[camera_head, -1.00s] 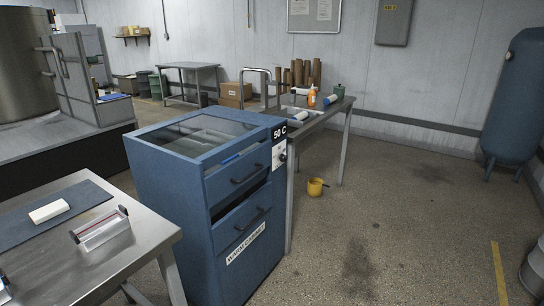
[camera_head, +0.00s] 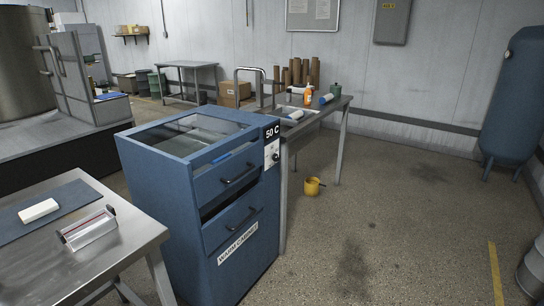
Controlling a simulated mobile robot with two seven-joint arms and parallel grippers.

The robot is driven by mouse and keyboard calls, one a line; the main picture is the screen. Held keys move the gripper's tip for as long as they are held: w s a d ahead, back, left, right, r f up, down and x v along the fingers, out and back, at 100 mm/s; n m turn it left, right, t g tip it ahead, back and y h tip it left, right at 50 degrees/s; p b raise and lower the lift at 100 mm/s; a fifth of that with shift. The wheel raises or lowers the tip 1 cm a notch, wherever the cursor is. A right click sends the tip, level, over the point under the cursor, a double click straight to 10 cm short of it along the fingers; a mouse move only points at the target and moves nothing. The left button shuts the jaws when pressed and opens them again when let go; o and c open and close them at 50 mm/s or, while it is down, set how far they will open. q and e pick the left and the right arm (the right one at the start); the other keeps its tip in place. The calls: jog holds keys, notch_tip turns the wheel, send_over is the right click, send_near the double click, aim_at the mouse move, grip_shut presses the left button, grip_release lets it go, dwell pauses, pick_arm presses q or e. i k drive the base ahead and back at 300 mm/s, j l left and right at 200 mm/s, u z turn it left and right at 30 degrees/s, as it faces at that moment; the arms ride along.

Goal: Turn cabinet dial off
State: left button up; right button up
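The blue warm cabinet (camera_head: 170,205) stands left of centre, with a clear top window, drawers with dark handles and a "WARM CABINET" label. At its upper right front corner is a black "50 C" sign (camera_head: 271,132). Below the sign is a light control plate with a small dark dial (camera_head: 274,157). The dial's setting is too small to read. Neither of my grippers shows in this view.
A steel table (camera_head: 120,258) with a dark mat, a white block and a clear tool stands at the front left. A bench (camera_head: 340,104) with bottles and brown rolls stands behind the cabinet. A yellow pot (camera_head: 312,187) is on the floor. The floor to the right is mostly open.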

aim_at(275, 158)
jog(key=i+l+u, duration=0.45)
jog(key=i, duration=0.2)
jog(key=i+l+u, duration=0.5)
jog(key=l, duration=0.3)
jog(key=i, duration=0.1)
